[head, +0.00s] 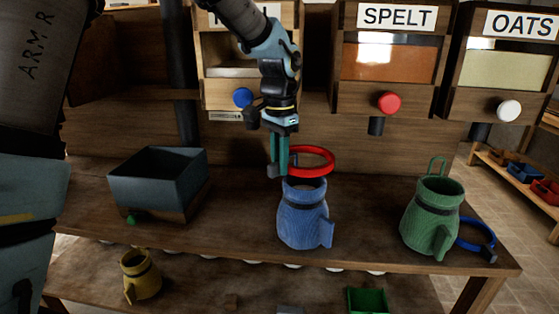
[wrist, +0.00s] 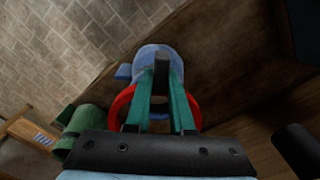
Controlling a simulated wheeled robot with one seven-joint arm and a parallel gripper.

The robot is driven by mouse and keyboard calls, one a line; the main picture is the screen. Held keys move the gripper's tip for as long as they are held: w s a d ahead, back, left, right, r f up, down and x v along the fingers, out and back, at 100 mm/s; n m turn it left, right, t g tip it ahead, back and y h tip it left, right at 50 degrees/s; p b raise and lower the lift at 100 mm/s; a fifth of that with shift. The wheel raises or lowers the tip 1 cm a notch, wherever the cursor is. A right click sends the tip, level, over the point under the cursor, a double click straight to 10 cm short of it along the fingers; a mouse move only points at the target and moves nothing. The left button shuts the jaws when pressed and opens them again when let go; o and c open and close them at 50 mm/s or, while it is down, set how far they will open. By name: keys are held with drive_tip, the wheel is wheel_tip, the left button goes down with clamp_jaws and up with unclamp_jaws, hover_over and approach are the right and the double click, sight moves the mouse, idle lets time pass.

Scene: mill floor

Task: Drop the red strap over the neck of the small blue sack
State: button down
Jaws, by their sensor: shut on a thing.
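The small blue sack (head: 304,218) stands upright on the table, its open neck facing up. The red strap (head: 331,163) is a ring, roughly level, just above the sack's neck. My gripper (head: 279,170) points down and is shut on the ring's left side. In the head view the ring's near edge lies close over the neck; I cannot tell whether they touch. In the wrist view the red strap (wrist: 121,104) shows on both sides of my gripper fingers (wrist: 163,85), with the blue sack (wrist: 152,54) beyond. The fingers hide part of the ring and neck.
A green sack (head: 430,218) stands at right, with a blue ring (head: 477,228) beside it. A dark open bin (head: 150,185) stands at left. A yellow sack (head: 142,277) is on the lower shelf. Dispensers with knobs line the back. The table between bin and blue sack is clear.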

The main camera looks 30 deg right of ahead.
wheel_tip(320, 180, down, 11)
drive_tip(key=b, duration=0.6)
idle(2.3)
drive_tip(key=shift+f, duration=0.1)
idle(0.3)
drive_tip(key=c, duration=0.7)
unclamp_jaws()
wheel_tip(320, 180, up, 11)
drive_tip(key=shift+f+b, duration=0.1)
drive_tip(key=shift+b, duration=0.8)
